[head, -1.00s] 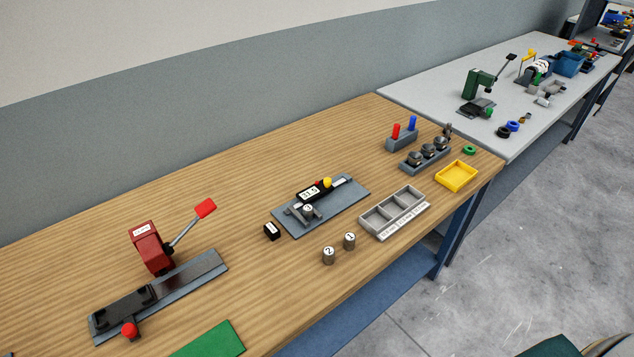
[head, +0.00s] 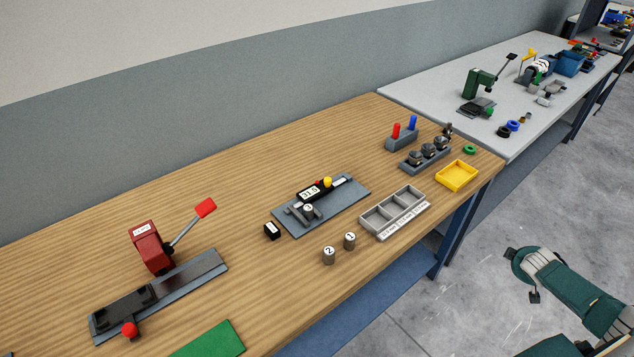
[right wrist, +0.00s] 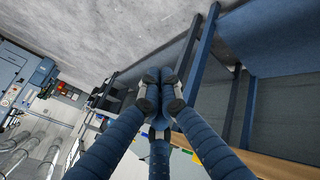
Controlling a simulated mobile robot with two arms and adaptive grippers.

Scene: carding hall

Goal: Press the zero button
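A caliper-like gauge (head: 315,192) with a lit display lies on a grey plate (head: 346,205) in the middle of the wooden table. A small red button and a yellow knob (head: 327,182) sit by the display; I cannot read which is the zero button. A numbered cylinder (head: 308,209) is at the gauge's jaws. My right arm (head: 575,295) is over the floor, right of the table and well apart from the gauge. In the right wrist view my right gripper's (right wrist: 160,88) blue fingers come together at the tips, with nothing visible between them. My left gripper is not in view.
A red lever device (head: 152,248) stands to the left. Two cylinders (head: 329,256), a three-compartment grey tray (head: 369,228) and a yellow tray (head: 457,176) lie near the front edge. A small black block (head: 272,231) is beside the plate. A grey table stands beyond.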

